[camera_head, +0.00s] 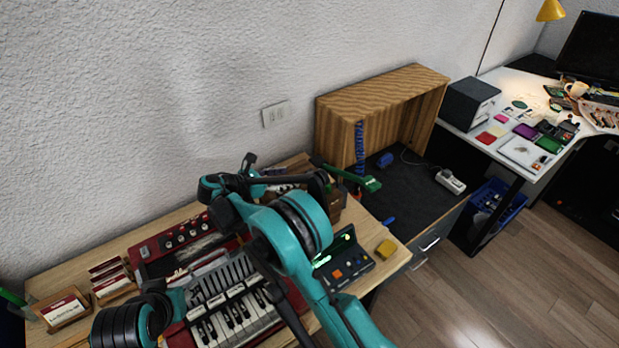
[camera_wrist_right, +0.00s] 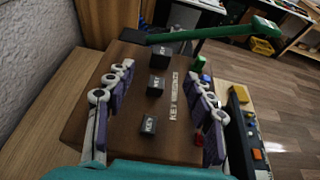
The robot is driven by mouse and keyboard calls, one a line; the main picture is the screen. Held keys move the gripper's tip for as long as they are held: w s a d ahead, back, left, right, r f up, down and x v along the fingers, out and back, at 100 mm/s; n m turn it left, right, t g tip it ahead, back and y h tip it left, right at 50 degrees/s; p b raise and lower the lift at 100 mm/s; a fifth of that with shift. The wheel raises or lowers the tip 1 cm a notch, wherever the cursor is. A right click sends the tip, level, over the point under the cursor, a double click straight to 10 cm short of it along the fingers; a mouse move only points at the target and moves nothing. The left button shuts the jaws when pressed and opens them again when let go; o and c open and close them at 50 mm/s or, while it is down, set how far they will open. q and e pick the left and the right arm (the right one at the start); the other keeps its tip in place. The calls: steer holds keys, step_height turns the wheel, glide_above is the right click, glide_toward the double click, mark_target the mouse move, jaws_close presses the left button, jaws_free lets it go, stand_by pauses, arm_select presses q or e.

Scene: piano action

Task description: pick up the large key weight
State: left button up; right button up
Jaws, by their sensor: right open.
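Three dark key weights with printed tops stand in a row on a brown wooden block (camera_wrist_right: 93,137) in the right wrist view. The farthest weight (camera_wrist_right: 160,53) looks the largest; the middle weight (camera_wrist_right: 157,85) and the nearest weight (camera_wrist_right: 148,125) look smaller. A label strip (camera_wrist_right: 173,97) lies beside them. My right gripper (camera_wrist_right: 162,74) is open and empty, its fingers spread on either side of the row. The farthest weight is just beyond the fingertips. In the head view, my right arm (camera_head: 302,230) hides most of the block. My left arm (camera_head: 125,324) shows at the lower left; its fingertips are not clear.
A green-handled tool (camera_wrist_right: 215,32) reaches across beyond the block. A control box (camera_head: 343,262) and a yellow block (camera_head: 386,248) lie to the right on the bench. A red keyboard unit (camera_head: 188,235) and card holders (camera_head: 65,310) are to the left.

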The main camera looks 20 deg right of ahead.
mark_target(308, 174)
steer(key=x, duration=0.3)
steer(key=shift+w+d+f+b, duration=0.15)
steer(key=shift+d+f+b, duration=0.15)
steer(key=shift+b, duration=0.1)
steer(key=b+x, duration=0.1)
steer(key=x, duration=0.3)
steer(key=shift+d+r+b, duration=0.15)
steer(key=shift+d+b, duration=0.1)
steer(key=shift+b, duration=0.05)
steer(key=shift+w+d, duration=0.1)
steer(key=shift+d, duration=0.3)
steer(key=shift+a, duration=0.1)
steer(key=shift+c, duration=1.1)
jaws_close()
